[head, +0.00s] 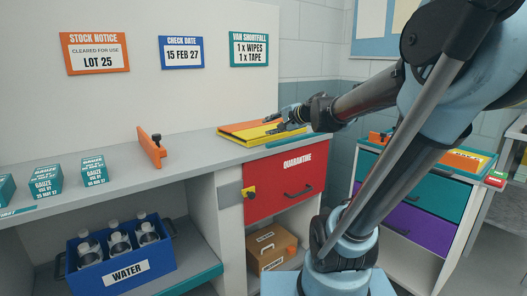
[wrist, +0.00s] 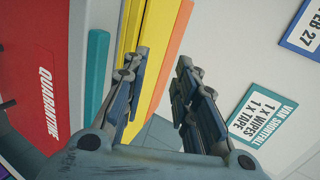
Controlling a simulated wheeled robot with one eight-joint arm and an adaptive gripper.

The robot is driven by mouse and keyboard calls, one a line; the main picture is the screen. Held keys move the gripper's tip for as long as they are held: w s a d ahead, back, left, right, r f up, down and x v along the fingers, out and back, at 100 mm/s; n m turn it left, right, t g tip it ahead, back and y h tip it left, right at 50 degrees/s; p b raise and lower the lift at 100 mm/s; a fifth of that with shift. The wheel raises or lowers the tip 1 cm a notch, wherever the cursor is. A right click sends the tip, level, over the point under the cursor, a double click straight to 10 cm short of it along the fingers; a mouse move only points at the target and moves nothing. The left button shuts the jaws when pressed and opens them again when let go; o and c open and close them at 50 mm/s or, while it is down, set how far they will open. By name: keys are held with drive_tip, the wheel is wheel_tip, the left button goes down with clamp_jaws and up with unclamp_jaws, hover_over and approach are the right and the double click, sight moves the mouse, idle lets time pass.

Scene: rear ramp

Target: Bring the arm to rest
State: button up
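My gripper (head: 287,119) is at the end of my arm, which reaches from the right over the counter. It is just above or beside a yellow and orange folder-like item (head: 247,130) on the counter's right end. Contact cannot be told. In the wrist view my gripper (wrist: 162,60) shows two fingers spread apart with nothing between them. The yellow item (wrist: 130,30) lies behind the left finger there.
The counter (head: 190,165) holds an orange clamp-like piece (head: 152,147) and several teal gauze boxes (head: 46,181). Below are a blue water crate (head: 75,268), a red quarantine drawer (head: 295,183) and a cardboard box (head: 270,246). A drawer cabinet (head: 428,195) stands right, behind my arm.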

drive_tip(key=s+d+f+n+g+h, duration=0.4)
drive_tip(key=s+d+f, duration=0.3)
drive_tip(key=s+f, duration=0.4)
drive_tip(key=s+d+f+n+g+h, duration=0.4)
drive_tip(key=s+d+f, duration=0.4)
drive_tip(key=s+f, duration=0.4)
drive_tip(key=s+n, duration=0.1)
drive_tip(key=s, duration=0.1)
drive_tip(key=shift+s+d+n, duration=0.3)
drive_tip(key=shift+s+n, duration=0.05)
drive_tip(key=shift+n, duration=0.05)
drive_tip(key=shift+f, duration=0.1)
drive_tip(key=shift+w+f, duration=0.2)
drive_tip(key=shift+w, duration=0.25)
